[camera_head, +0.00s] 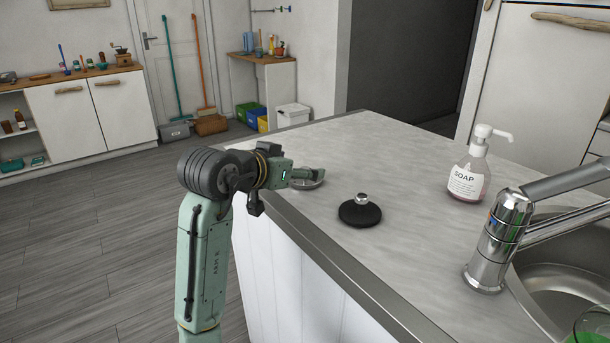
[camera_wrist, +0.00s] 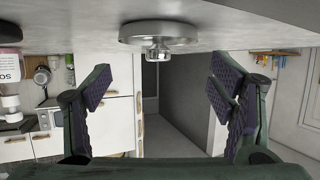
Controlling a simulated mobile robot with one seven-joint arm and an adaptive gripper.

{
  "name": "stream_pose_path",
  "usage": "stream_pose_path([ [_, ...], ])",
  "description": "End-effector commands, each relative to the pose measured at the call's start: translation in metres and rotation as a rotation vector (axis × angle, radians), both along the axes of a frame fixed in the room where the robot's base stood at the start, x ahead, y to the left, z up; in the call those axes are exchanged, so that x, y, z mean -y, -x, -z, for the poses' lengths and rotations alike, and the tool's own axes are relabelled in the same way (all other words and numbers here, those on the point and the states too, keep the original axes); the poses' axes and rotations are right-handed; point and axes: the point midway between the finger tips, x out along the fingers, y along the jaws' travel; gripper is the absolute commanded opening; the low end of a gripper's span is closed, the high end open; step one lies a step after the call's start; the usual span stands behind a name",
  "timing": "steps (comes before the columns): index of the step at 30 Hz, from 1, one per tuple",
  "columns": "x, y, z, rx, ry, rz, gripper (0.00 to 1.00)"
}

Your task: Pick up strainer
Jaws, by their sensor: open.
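The strainer (camera_head: 307,184) is a small round metal dish lying on the countertop near its left edge, partly hidden behind my gripper in the head view. In the wrist view, which is upside down, the strainer (camera_wrist: 150,30) shows as a silver disc with a central knob, resting on the counter. My gripper (camera_head: 305,174) is over the counter edge, close to the strainer. In the wrist view my gripper (camera_wrist: 160,90) has its two fingers wide apart, with nothing between them. The strainer is ahead, sideways between the finger lines.
A black plug with a chrome knob (camera_head: 360,211) lies on the counter right of the strainer. A soap bottle (camera_head: 468,170) and a chrome tap (camera_head: 497,240) by the sink (camera_head: 565,285) stand further right. The countertop (camera_head: 400,150) behind is clear.

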Motion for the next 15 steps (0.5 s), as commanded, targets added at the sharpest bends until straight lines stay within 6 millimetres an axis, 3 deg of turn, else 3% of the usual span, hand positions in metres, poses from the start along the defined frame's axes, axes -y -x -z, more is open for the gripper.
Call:
stream_pose_path([
  [6, 0.016, -0.022, 0.015, -0.002, 0.001, 0.000, 0.77],
  [15, 0.019, -0.027, 0.018, 0.001, 0.001, 0.000, 0.77],
])
